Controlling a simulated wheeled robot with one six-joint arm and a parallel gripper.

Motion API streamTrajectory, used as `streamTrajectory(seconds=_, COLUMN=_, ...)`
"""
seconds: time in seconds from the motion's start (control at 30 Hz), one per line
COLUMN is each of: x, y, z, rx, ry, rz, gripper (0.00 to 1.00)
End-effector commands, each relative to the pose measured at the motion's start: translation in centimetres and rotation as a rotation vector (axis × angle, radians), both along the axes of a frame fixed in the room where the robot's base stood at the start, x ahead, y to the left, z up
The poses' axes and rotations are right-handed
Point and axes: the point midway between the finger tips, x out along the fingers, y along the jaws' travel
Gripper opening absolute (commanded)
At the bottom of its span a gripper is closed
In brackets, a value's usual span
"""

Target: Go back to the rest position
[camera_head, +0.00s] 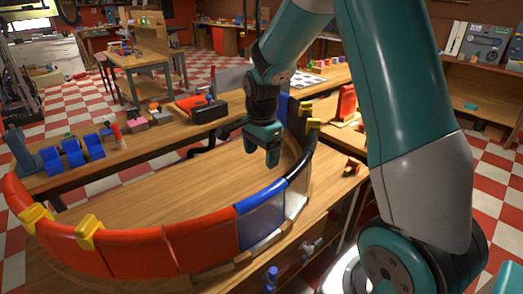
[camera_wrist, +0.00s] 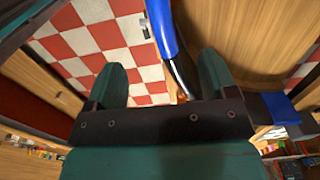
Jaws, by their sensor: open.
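My gripper (camera_head: 262,152) hangs above the wooden bench inside the curve of the ducted rotor ring, with its fingers pointing down. In the wrist view my gripper (camera_wrist: 163,80) has its two green fingers apart, with nothing held between them. The ring has red panels (camera_head: 140,252), a blue section (camera_head: 262,205) and a black rim part (camera_head: 301,165). Yellow clamps (camera_head: 88,232) sit on its rim. A blue piece (camera_wrist: 161,30) and a curved dark rim show beyond the fingers in the wrist view. My arm hides part of the right side.
A second bench behind holds blue bins (camera_head: 72,153), a red and black toolbox (camera_head: 205,107) and small blocks. A shelf (camera_head: 480,95) with grey cases stands at the right. Red and white checkered floor (camera_head: 70,105) is open between the benches.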

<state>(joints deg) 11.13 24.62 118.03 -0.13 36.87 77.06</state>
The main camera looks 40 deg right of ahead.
Motion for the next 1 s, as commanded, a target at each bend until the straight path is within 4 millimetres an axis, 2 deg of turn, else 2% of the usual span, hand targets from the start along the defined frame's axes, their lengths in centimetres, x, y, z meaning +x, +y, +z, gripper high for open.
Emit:
streamTrajectory(seconds=0.13, x=0.0, y=0.0, z=1.3, rx=0.000, ry=-0.002, rz=0.000, gripper=0.78)
streamTrajectory(seconds=0.37, x=0.0, y=0.1, z=1.7, rx=0.001, ry=-0.001, rz=0.004, gripper=0.78)
streamTrajectory(seconds=0.47, x=-0.5, y=1.5, z=2.5, rx=0.013, ry=-0.012, rz=0.094, gripper=0.78)
streamTrajectory(seconds=0.57, x=-2.1, y=5.3, z=4.5, rx=0.048, ry=-0.046, rz=0.359, gripper=0.78)
streamTrajectory(seconds=0.63, x=-4.4, y=9.1, z=6.3, rx=0.082, ry=-0.086, rz=0.639, gripper=0.78)
streamTrajectory(seconds=0.7, x=-7.5, y=12.8, z=8.0, rx=0.115, ry=-0.134, rz=0.952, gripper=0.78)
streamTrajectory(seconds=0.8, x=-12.4, y=17.2, z=9.8, rx=0.154, ry=-0.213, rz=1.385, gripper=0.78)
streamTrajectory(seconds=0.9, x=-17.0, y=20.0, z=10.8, rx=0.180, ry=-0.289, rz=1.741, gripper=0.78)
streamTrajectory(seconds=1.0, x=-20.2, y=21.5, z=11.3, rx=0.195, ry=-0.347, rz=1.982, gripper=0.78)
